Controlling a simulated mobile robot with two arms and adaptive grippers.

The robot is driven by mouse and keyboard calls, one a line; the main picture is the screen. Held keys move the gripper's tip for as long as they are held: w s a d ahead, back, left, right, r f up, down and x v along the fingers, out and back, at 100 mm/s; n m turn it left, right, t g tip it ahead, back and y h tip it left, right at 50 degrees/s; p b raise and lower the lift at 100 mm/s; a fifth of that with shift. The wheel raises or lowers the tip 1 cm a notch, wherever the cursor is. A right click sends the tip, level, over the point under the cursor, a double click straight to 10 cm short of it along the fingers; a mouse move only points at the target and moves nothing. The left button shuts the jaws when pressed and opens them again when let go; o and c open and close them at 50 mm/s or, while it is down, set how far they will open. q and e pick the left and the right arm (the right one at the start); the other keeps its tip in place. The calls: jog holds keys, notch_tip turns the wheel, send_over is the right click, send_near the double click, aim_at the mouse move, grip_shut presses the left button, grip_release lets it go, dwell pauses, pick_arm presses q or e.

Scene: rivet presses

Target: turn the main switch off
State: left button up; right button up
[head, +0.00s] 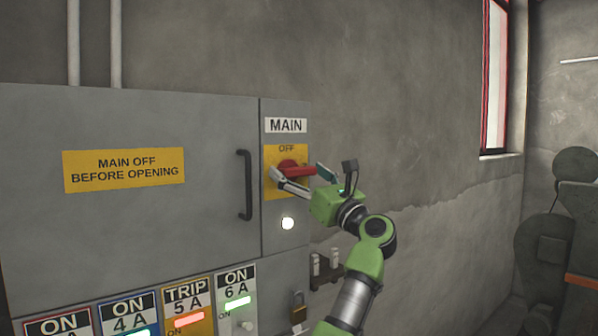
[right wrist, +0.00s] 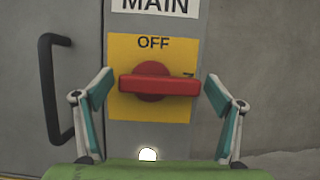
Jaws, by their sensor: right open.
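The main switch is a red rotary handle (head: 297,170) on a yellow plate (head: 272,155) under the MAIN label. In the right wrist view the red handle (right wrist: 160,85) lies horizontal, with OFF printed above it on the yellow plate (right wrist: 122,48). My right gripper (head: 305,172) is open in front of the switch. In the right wrist view its two fingers (right wrist: 158,92) stand left and right of the handle's ends, with small gaps. I cannot tell how deep they reach around it. My left gripper is not in view.
A white lamp (head: 288,223) glows below the switch. A black door handle (head: 245,185) stands out left of it. Labelled breakers, including 6A (head: 237,302), line the panel below. A padlock (head: 298,308) hangs at lower right.

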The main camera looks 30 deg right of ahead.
jog(key=c, duration=1.1)
